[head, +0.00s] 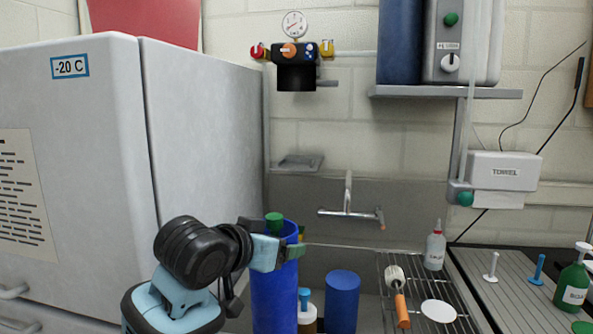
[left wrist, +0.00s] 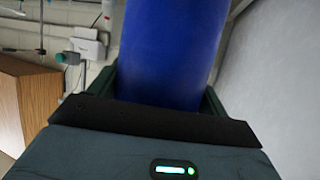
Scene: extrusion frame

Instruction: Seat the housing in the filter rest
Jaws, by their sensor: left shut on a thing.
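A tall blue cylinder, which looks like the housing (head: 274,298), stands upright in the jaws of my left gripper (head: 277,252). The gripper is shut on it near its upper end. In the left wrist view the blue housing (left wrist: 172,50) fills the space between the fingers (left wrist: 165,95). The lower end of the housing is cut off by the head view's bottom edge. A small grey wall ledge (head: 300,162) sits above the sink; I cannot tell whether it is the filter rest. My right gripper is not in view.
A black filter head (head: 296,78) with a gauge hangs on the wall. A faucet (head: 348,212) juts over the sink. A shorter blue cylinder (head: 342,303) stands right of the housing. A wire rack (head: 462,325) holds a bottle and brush. A freezer (head: 205,130) walls the left side.

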